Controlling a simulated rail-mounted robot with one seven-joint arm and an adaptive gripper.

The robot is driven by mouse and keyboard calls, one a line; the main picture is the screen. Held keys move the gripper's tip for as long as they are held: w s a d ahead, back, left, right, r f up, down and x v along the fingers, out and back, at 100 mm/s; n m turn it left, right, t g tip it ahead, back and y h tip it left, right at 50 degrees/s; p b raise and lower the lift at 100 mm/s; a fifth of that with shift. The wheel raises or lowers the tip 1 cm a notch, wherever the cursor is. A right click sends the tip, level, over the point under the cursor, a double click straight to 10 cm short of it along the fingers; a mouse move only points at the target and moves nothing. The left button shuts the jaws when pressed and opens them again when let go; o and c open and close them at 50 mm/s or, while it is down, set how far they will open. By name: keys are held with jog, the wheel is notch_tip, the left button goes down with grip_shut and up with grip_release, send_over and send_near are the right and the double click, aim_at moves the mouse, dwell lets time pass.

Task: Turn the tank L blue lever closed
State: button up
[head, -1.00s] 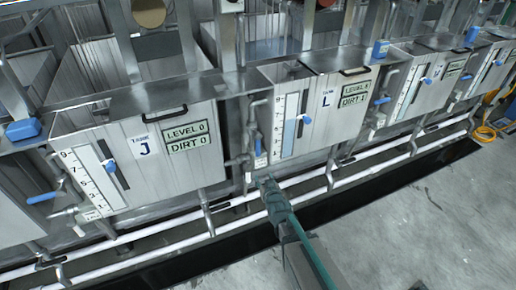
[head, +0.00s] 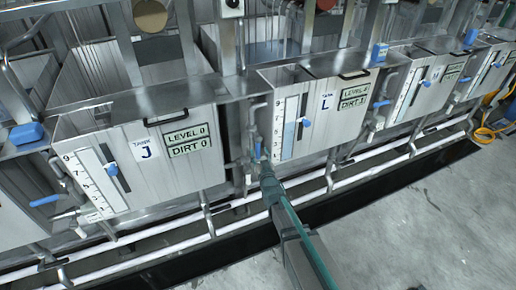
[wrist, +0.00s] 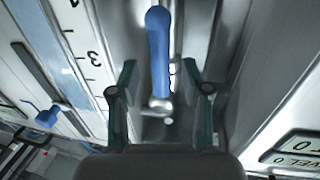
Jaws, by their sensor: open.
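Tank L (head: 318,132) is a grey metal tank with an "L" label, standing in the middle of the row in the head view. Its blue lever (head: 258,149) is on the pipework at the tank's left edge, partly hidden by my gripper. My gripper (head: 263,168) is open, right at the lever, below it in the picture. In the wrist view the blue lever (wrist: 159,50) points up from a metal pivot. It lies between the two spread green-edged fingers of my gripper (wrist: 160,78), with a gap on both sides. Touching is not visible.
Tank J (head: 140,150) stands to the left, with its own blue lever (head: 46,200). A blue knob (head: 306,122) sits on tank L's level scale, also in the wrist view (wrist: 47,115). White pipes (head: 175,239) run along the tanks' base. The floor (head: 430,220) is clear.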

aim_at(258, 151)
jog(key=x, duration=0.3)
jog(key=shift+w, duration=0.15)
grip_shut()
dwell(0.3)
